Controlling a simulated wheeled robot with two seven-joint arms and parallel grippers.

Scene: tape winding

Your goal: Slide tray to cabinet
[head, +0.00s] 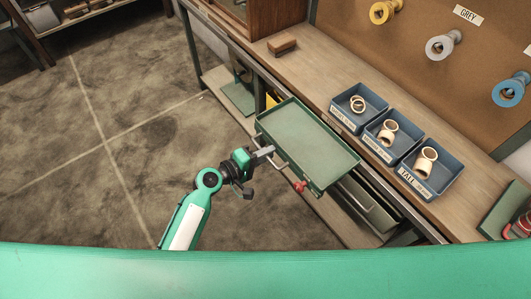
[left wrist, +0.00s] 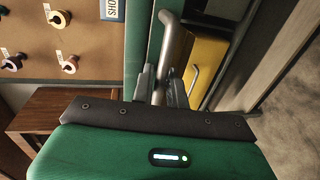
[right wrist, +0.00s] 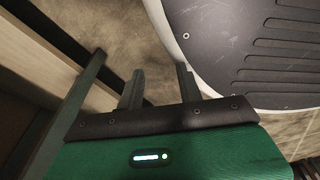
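The green tray (head: 305,140) sits at the front edge of the workbench, flat and empty, with a metal bar handle on its near left side. My left gripper (head: 268,152) is at that handle. In the left wrist view the handle (left wrist: 175,48) runs down between the fingertips (left wrist: 163,88), which are close around it; the tray's green side (left wrist: 138,40) is beside them. The wooden cabinet (head: 278,18) stands on the bench at the top, beyond the tray. My right gripper (right wrist: 160,85) is open and empty; it is not visible in the head view.
Three blue bins (head: 357,108) with tan rings and tubes stand on the bench (head: 310,62) right of the tray. A brown block (head: 282,44) lies near the cabinet. A red knob (head: 300,186) is by the tray's near edge. Floor (head: 110,130) at left is clear.

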